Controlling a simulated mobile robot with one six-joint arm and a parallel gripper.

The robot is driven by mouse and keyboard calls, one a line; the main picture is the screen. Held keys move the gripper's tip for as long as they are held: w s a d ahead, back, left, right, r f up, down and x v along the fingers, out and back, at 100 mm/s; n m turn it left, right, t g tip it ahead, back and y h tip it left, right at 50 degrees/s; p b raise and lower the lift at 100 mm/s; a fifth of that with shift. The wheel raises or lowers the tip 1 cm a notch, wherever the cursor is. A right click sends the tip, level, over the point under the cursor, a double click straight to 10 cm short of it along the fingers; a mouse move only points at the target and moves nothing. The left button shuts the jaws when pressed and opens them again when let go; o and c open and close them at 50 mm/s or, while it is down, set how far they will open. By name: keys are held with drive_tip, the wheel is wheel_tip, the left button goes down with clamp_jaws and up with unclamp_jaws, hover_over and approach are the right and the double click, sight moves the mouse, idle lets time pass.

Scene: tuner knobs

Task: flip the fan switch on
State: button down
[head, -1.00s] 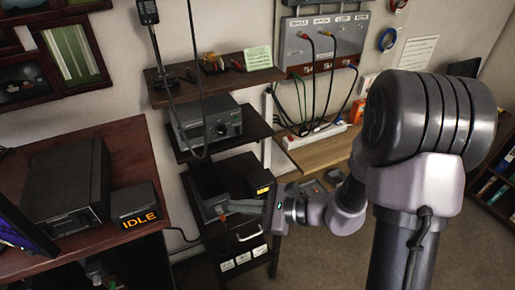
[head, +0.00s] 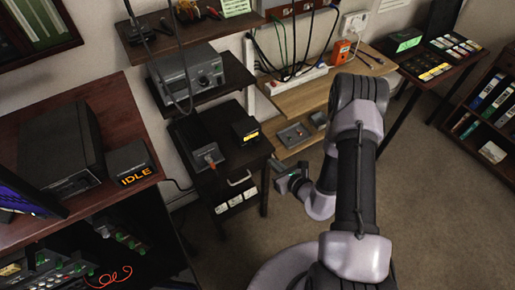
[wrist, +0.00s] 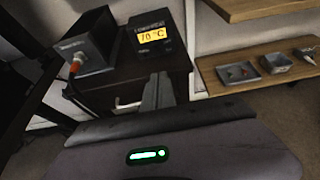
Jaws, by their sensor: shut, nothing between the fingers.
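I cannot make out a switch marked for a fan in either view. My gripper (head: 284,183) is at the right of the dark cabinet (head: 222,183) in the head view, apart from it. In the wrist view my gripper's fingers (wrist: 158,91) are together and empty, pointing toward the cabinet. On the cabinet stand a dark box (wrist: 87,42) with an orange-tipped part and a small unit (wrist: 155,36) with a lit display reading about 70 °C. The same box (head: 203,140) and unit (head: 245,131) show in the head view.
A wooden shelf (head: 300,98) with a white power strip (head: 296,79) and cables is behind my arm. Small trays (head: 294,135) sit on the lower shelf. A desk with an IDLE display (head: 132,166) stands at left. Open carpet (head: 440,190) lies at right.

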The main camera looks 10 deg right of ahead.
sight(259, 154)
drive_tip(key=b+x, duration=0.1)
drive_tip(key=x, duration=0.2)
drive_tip(key=b+x, duration=0.1)
drive_tip(key=x, duration=0.3)
drive_tip(key=b+x, duration=0.1)
drive_tip(key=x, duration=0.2)
drive_tip(key=shift+w+a+r, duration=0.15)
drive_tip(key=shift+w+r, duration=0.05)
drive_tip(key=shift+w, duration=0.1)
drive_tip(key=shift+w+a, duration=0.2)
drive_tip(key=shift+w, duration=0.5)
